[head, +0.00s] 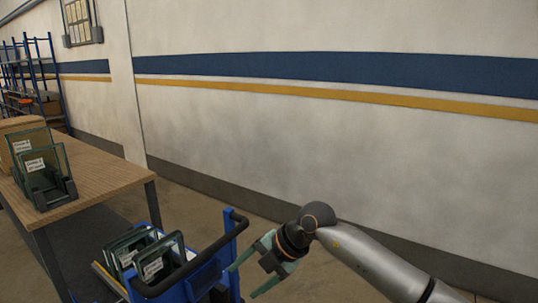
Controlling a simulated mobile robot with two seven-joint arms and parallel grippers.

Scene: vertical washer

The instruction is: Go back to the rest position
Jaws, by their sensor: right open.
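My right gripper (243,281) is at the lower middle of the head view, at the end of my right arm, which comes in from the lower right. Its two greenish fingers are apart and point down and left. Nothing shows between them. It is just right of a blue cart (205,276) with a black handle; I cannot tell whether they touch. My left gripper is not in view.
The cart carries framed glass panels (156,262) with white labels. A wooden table (105,176) on the left holds more labelled panels (42,165) in a dark stand and a cardboard box. Blue shelving (32,75) stands far left. A striped wall (330,130) runs behind; floor is clear along it.

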